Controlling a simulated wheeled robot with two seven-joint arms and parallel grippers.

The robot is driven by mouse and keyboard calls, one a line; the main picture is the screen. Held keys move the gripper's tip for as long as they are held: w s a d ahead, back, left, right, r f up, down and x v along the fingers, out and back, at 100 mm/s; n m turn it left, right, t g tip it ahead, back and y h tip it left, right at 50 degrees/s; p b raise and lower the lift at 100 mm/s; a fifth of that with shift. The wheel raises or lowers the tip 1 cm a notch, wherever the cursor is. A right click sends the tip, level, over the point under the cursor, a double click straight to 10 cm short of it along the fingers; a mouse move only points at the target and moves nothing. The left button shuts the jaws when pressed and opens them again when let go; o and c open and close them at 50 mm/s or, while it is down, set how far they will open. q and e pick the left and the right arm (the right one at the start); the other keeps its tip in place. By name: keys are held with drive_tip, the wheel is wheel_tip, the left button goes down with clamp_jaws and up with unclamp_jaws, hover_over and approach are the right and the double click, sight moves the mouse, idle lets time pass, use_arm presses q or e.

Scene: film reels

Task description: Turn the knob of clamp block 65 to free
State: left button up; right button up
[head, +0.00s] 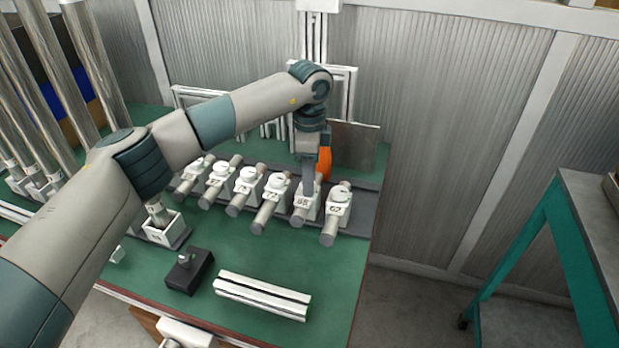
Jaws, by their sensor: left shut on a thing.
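Several white clamp blocks with round knobs stand in a slanting row on a grey rail on the green bench. Clamp block 65 (303,207) is second from the right end of the row, and its number shows on its front face. My left gripper (308,187) points straight down over this block. Its jaws are shut on the knob, which they hide, so the knob's setting cannot be told. The end block, which seems to read 62 (336,209), stands just to the right with its white knob (341,193) clear. My right gripper is not in view.
The green bench (235,245) has free room in front of the row. A black block (189,271) and a white bar (262,295) lie there. Metal rods (92,60) stand at the left. A teal-legged table (520,246) stands at the right, beyond a floor gap.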

use_arm(q)
drive_tip(key=shift+r, duration=0.15)
drive_tip(key=o, duration=1)
drive_tip(key=shift+o, duration=0.2)
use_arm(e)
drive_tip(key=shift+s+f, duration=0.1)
use_arm(q)
drive_tip(key=shift+r, duration=0.65)
wheel_tip(320, 180, up, 16)
drive_tip(key=b, duration=0.1)
drive_tip(key=shift+b, duration=0.4)
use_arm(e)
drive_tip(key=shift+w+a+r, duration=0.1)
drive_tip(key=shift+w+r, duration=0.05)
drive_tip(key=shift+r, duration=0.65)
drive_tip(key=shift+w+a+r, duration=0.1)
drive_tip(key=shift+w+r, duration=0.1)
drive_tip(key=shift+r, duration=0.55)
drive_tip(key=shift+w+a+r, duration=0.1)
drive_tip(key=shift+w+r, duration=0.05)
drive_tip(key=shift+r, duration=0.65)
